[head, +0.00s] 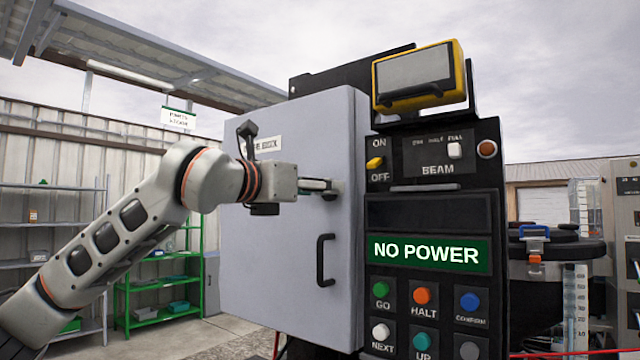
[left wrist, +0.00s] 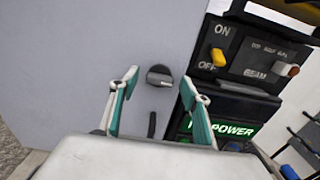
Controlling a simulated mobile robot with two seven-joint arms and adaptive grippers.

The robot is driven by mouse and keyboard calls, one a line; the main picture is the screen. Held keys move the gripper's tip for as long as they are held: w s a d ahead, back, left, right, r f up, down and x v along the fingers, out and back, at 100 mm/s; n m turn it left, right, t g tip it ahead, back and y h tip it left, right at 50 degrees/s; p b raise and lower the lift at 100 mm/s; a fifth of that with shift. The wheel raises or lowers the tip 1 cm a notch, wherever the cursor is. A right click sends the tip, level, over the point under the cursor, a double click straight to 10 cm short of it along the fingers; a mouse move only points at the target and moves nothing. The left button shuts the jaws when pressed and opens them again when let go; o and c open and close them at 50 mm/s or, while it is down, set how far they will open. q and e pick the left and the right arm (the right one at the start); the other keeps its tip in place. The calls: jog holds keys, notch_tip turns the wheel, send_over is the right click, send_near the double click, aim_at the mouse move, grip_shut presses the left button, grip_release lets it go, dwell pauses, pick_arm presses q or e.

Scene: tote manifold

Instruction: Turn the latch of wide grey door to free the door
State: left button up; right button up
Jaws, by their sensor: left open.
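The wide grey door (head: 285,235) stands on the left of the black control panel and looks closed. Its latch, a small dark knob (left wrist: 159,75), shows in the left wrist view on the door's face near the panel side. My left gripper (head: 328,187) points at the door at the latch's height. In the left wrist view its two teal-lined fingers (left wrist: 160,84) are spread open, with the latch seen between them. Whether they touch it I cannot tell. In the head view the gripper mostly hides the latch. My right gripper is not in view.
A black door handle (head: 325,260) sticks out below the latch. The control panel (head: 430,225) reads NO POWER and carries a yellow switch (head: 375,163) and several coloured buttons. A yellow-framed screen (head: 418,75) stands on top. Green shelves (head: 160,290) are behind left.

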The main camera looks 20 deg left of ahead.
pick_arm(q)
jog(key=shift+w+d, duration=0.25)
jog(key=shift+w, duration=0.35)
jog(key=c, duration=1.1)
